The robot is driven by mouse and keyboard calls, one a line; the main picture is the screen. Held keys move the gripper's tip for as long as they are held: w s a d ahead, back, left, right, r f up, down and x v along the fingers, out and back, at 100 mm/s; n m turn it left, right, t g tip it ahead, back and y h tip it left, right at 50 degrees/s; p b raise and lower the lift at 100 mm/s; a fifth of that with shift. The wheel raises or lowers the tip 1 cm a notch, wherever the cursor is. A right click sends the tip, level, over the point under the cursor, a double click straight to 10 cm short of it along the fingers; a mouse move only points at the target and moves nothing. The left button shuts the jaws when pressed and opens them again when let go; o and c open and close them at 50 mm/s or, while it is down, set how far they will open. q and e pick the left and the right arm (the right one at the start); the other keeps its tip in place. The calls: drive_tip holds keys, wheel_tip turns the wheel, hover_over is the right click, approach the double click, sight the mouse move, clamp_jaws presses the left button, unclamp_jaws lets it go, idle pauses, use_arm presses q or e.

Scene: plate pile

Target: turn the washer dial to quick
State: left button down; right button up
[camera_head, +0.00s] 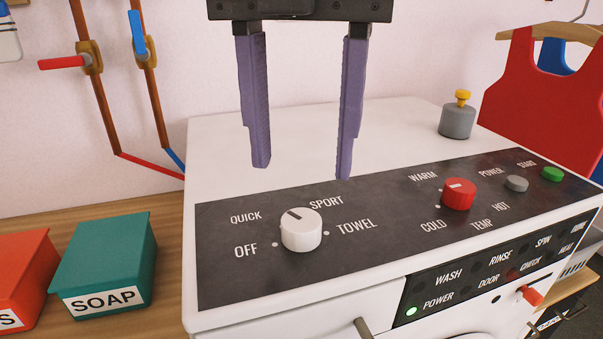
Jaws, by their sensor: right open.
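The washer dial (301,231) is a white round knob on the washer's black control panel (370,240). Its dark pointer mark faces up and left, toward the gap between QUICK and SPORT, nearer the QUICK side. OFF is at its left and TOWEL at its right. My right gripper (302,172) comes down from the top of the view with two purple fingers. It is open and empty, with the fingers apart above and behind the dial, not touching it. My left gripper is not in view.
A red temperature knob (458,194), a grey button (516,183) and a green button (552,174) sit farther right on the panel. A grey weight-like object (457,119) stands on the washer top. A teal SOAP box (105,263) and a red box (22,279) stand at left.

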drive_tip(key=shift+r, duration=1.55)
